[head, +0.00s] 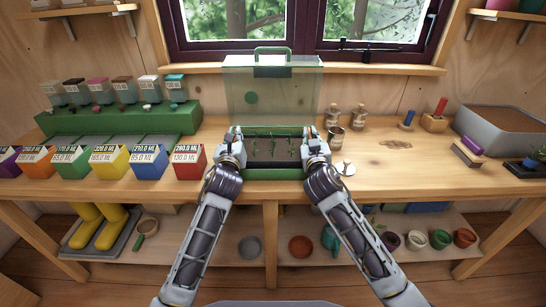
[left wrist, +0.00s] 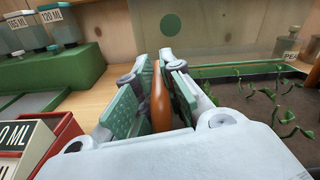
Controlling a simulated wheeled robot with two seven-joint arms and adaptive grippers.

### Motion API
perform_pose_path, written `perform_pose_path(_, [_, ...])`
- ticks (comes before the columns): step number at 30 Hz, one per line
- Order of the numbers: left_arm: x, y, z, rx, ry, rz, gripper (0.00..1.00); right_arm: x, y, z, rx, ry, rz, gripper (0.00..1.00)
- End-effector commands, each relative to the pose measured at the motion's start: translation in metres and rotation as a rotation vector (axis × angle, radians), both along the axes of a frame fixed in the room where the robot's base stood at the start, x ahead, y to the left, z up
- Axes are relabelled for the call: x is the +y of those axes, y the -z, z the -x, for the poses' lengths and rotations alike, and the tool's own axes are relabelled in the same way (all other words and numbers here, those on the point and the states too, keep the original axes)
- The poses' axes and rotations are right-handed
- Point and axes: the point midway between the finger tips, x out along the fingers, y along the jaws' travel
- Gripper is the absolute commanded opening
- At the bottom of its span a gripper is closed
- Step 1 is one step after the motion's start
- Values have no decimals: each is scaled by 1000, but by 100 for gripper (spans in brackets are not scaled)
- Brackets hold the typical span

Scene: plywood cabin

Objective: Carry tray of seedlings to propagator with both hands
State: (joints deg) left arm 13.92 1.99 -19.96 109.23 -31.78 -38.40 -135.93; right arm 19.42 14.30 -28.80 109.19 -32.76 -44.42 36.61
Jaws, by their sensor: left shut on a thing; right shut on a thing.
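The seedling tray (head: 272,165) holds dark soil with several small green seedlings, and it also shows at the right of the left wrist view (left wrist: 262,130). It is over or inside the green base of the propagator (head: 275,174); I cannot tell whether it rests there. The propagator's clear lid (head: 272,90) stands upright behind, open. My left gripper (head: 236,136) is at the tray's left end, shut on an orange-brown handle (left wrist: 160,98). My right gripper (head: 311,136) is at the right end, shut on the tray; its fingers hide the handle there.
Coloured measuring boxes (head: 150,162) and a green stepped rack (head: 120,122) stand to the left. Small jars (head: 333,116) and a metal cup (head: 335,139) stand close right of my right gripper. A grey bin (head: 505,128) is far right. Bench right of centre is mostly clear.

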Motion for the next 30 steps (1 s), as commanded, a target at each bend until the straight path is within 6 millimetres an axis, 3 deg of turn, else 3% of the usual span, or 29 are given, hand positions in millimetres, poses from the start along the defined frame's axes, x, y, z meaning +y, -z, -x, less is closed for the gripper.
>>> perform_pose_path(7, [2,2,0,-4,-4,-1,0,-2,2,-1,-4,4,1,0])
perform_pose_path(8, [2,4,0,0,-4,-1,13,-2,4,-1,1,5,1,13])
perform_pose_path(11, [2,4,0,0,-4,-1,25,-3,4,-1,1,5,1,25])
perform_pose_path(12, [2,3,0,0,-4,-1,13,-3,4,-1,0,5,1,30])
perform_pose_path(16, [2,3,0,-1,-4,-1,30,-3,3,-1,0,5,1,30])
perform_pose_path(24, [1,2,4,-4,-2,-2,31,-2,3,0,-1,4,1,32])
perform_pose_path(26, [0,2,7,-4,-1,-1,37,-1,4,0,1,2,1,32])
perform_pose_path(27, [0,2,9,-4,1,-1,46,-1,4,0,0,2,1,32])
perform_pose_path(30, [-1,3,16,-2,2,-1,46,0,4,0,0,1,0,32])
